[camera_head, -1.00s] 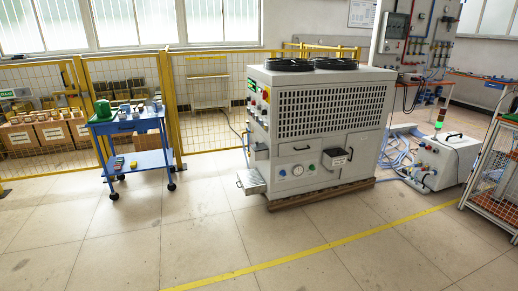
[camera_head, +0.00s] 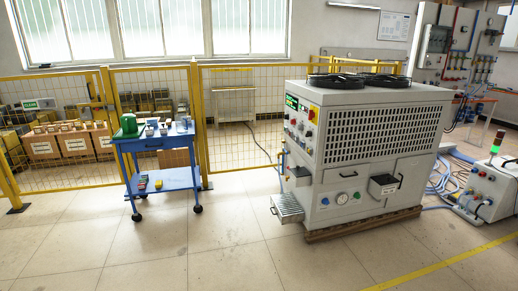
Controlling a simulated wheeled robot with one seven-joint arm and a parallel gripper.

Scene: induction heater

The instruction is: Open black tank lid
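The induction heater (camera_head: 370,150) is a large light-grey cabinet on a wooden pallet, right of the middle in the head view. A small black tank (camera_head: 383,187) with a handle on top sticks out of its lower front right; its lid looks closed, though it is small in the picture. My gripper is not in view.
A blue trolley (camera_head: 160,180) stands left of the heater. A metal tray (camera_head: 287,208) juts from the heater's left side. Yellow mesh fencing (camera_head: 235,125) runs behind. Cables and a small grey unit (camera_head: 487,188) are at right. The floor in front (camera_head: 220,255) is clear.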

